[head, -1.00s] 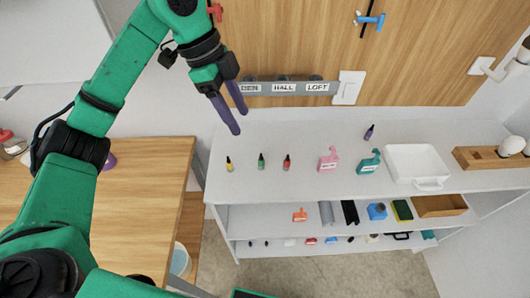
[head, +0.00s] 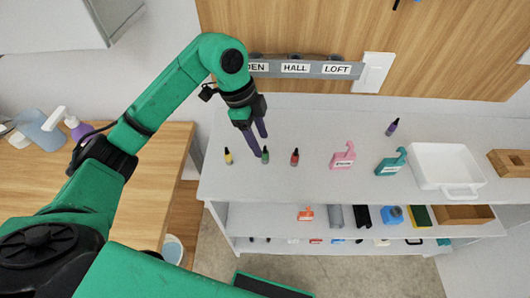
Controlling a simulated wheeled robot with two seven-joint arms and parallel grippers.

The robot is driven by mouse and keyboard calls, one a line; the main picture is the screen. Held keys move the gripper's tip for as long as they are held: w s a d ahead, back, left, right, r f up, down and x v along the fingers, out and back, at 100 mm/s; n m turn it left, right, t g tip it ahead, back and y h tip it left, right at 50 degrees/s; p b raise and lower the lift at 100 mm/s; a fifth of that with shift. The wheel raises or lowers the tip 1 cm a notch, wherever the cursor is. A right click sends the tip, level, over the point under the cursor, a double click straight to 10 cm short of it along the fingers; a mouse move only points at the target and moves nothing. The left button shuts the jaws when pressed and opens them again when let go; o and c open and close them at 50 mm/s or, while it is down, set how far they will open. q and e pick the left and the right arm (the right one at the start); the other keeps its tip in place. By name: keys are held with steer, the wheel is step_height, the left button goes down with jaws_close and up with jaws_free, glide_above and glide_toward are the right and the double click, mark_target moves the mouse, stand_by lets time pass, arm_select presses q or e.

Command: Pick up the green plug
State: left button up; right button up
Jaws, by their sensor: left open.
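The green plug (head: 265,155) stands upright on the white shelf's top, between a yellow plug (head: 228,156) and a red plug (head: 295,157). My left gripper (head: 259,145) is open and points down, its purple fingers at or just above the green plug in the picture. I cannot tell whether the fingers touch the plug or are on both sides of it. My right gripper is not in view.
A purple plug (head: 392,127), a pink bottle (head: 343,156), a teal bottle (head: 391,163) and a white tray (head: 447,165) stand further right on the shelf top. A grey socket strip (head: 308,69) labelled HALL and LOFT is behind. A wooden table (head: 165,150) is at left.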

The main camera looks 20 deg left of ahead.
mark_target(265, 155)
arm_select(q)
steer(key=p+x, duration=0.1)
steer(key=x, duration=0.3)
steer(key=shift+s, duration=0.1)
jaws_close()
